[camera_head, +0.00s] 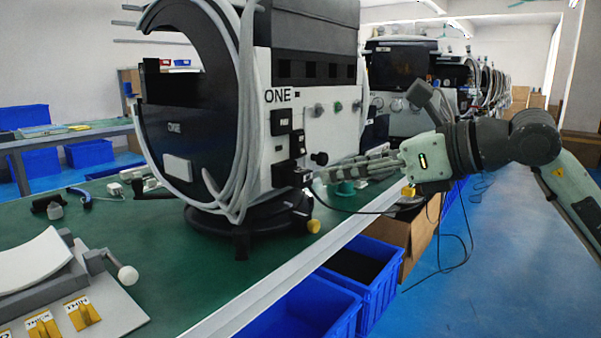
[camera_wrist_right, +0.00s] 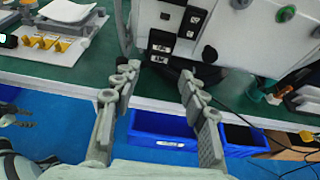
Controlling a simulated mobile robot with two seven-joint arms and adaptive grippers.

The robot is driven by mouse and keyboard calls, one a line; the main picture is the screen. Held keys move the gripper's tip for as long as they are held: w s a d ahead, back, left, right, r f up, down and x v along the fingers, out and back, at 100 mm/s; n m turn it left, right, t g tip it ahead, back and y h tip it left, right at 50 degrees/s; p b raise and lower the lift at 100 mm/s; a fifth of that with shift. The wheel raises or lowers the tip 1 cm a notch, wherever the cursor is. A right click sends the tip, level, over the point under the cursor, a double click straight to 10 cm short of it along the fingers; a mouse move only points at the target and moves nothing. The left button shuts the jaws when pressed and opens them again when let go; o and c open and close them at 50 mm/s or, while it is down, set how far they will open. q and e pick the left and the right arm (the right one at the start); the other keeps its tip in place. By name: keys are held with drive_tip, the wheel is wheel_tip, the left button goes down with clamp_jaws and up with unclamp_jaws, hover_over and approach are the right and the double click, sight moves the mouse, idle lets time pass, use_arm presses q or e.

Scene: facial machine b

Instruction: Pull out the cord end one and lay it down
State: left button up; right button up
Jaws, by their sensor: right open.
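The white and black machine marked ONE (camera_head: 285,125) stands on the green bench. Black socket blocks (camera_head: 282,122) sit on its side, and they also show in the wrist view (camera_wrist_right: 160,45). A black plug-like block (camera_head: 291,174) is low on that side. A black cord (camera_head: 350,211) runs from near there to the right; which piece is the cord end is not clear. My right gripper (camera_head: 328,178) is open, its fingers pointing at the lower blocks. In the wrist view its fingers (camera_wrist_right: 158,78) are spread, with nothing between them. My left gripper (camera_wrist_right: 18,115) shows small at the left of the wrist view.
Blue bins (camera_head: 320,305) and a cardboard box (camera_head: 415,235) stand below the bench edge. A grey fixture with yellow tags (camera_head: 110,290) is at the front left. Small parts (camera_head: 135,182) lie behind it. Green bench top is bare in front of the machine.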

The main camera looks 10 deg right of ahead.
sight(308, 177)
drive_tip(key=p+x, duration=0.1)
drive_tip(key=x, duration=0.5)
use_arm(q)
drive_tip(key=shift+s+d+x, duration=0.15)
drive_tip(key=shift+x, duration=0.8)
drive_tip(key=shift+s+d+x, duration=0.15)
drive_tip(key=shift+x, duration=0.75)
use_arm(e)
drive_tip(key=shift+w+a+f, duration=0.2)
drive_tip(key=shift+w+a, duration=0.15)
drive_tip(key=shift+w, duration=0.2)
use_arm(q)
drive_tip(key=shift+f, duration=0.1)
use_arm(e)
drive_tip(key=c, duration=0.3)
clamp_jaws()
